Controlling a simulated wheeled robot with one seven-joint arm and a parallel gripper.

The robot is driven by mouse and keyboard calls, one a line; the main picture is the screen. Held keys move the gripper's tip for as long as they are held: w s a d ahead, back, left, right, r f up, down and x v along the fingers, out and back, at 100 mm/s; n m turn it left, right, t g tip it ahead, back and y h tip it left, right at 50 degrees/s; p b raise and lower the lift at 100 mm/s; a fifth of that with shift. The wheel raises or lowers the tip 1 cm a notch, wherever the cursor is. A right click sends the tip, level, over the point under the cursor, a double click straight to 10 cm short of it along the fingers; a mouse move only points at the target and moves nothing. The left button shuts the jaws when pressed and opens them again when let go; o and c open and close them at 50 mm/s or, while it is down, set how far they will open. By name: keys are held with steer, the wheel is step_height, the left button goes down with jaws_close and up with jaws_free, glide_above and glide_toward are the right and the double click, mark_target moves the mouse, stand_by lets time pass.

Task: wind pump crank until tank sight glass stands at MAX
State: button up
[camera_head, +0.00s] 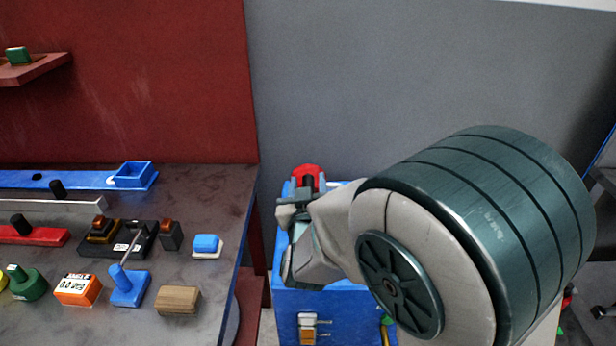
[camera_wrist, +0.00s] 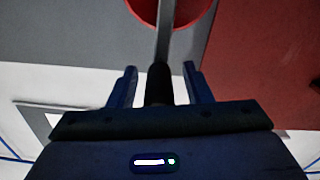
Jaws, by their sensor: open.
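The crank shows in the wrist view as a red round part (camera_wrist: 180,8) at the top edge, a grey bar (camera_wrist: 164,42) and a dark handle (camera_wrist: 158,84). My gripper (camera_wrist: 158,82) is open, with one finger on each side of the handle; I cannot tell whether either touches it. In the head view the red part (camera_head: 308,171) shows above the blue cabinet (camera_head: 340,312), with my gripper (camera_head: 306,184) at it. My arm hides much of this area. I cannot make out a tank sight glass or its MAX mark in either view.
A dark bench (camera_head: 225,215) on the left holds a blue lever (camera_head: 128,288), an orange box (camera_head: 77,290), a wooden block (camera_head: 178,299) and several other fixtures. A red shelf (camera_head: 30,70) is on the left. Small switch-like parts (camera_head: 307,322) sit on the cabinet front.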

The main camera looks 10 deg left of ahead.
steer(key=shift+w+a, duration=0.1)
steer(key=shift+w, duration=0.45)
jaws_close()
steer(key=shift+a+f+b, duration=0.1)
steer(key=shift+a+b, duration=0.05)
steer(key=shift+b, duration=0.15)
